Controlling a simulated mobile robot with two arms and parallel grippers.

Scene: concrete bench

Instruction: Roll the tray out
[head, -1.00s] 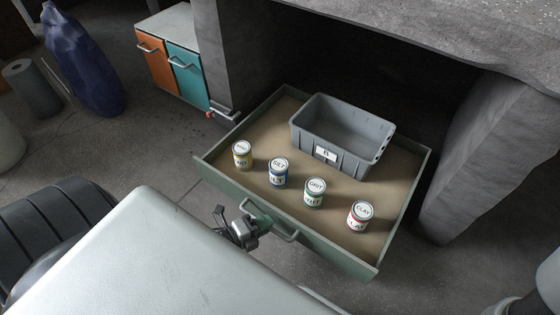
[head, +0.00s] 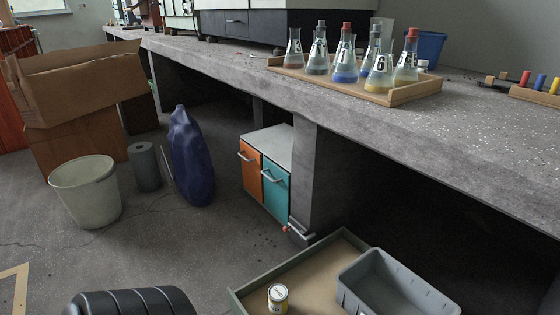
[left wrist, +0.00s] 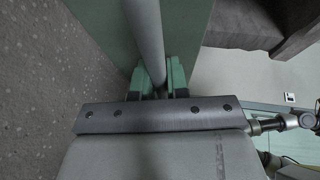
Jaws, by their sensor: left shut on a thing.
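The tray (head: 290,261) is a shallow green-rimmed drawer with a tan floor, pulled out from under the concrete bench. Only its back left part shows at the bottom of the head view. A grey bin (head: 392,290) and a yellow-banded can (head: 278,298) stand in it. In the left wrist view my left gripper (left wrist: 162,82) is shut on the tray's grey bar handle (left wrist: 147,38), with the green tray front (left wrist: 188,25) beside it. The handle and left gripper are outside the head view now. My right gripper is not in view.
An orange and teal cabinet (head: 277,185) stands at the bench leg (head: 320,175) behind the tray. A blue sack (head: 190,160), a grey roll (head: 145,167) and a pale bucket (head: 87,190) stand on the floor. A wooden tray of flasks (head: 415,93) sits on the bench.

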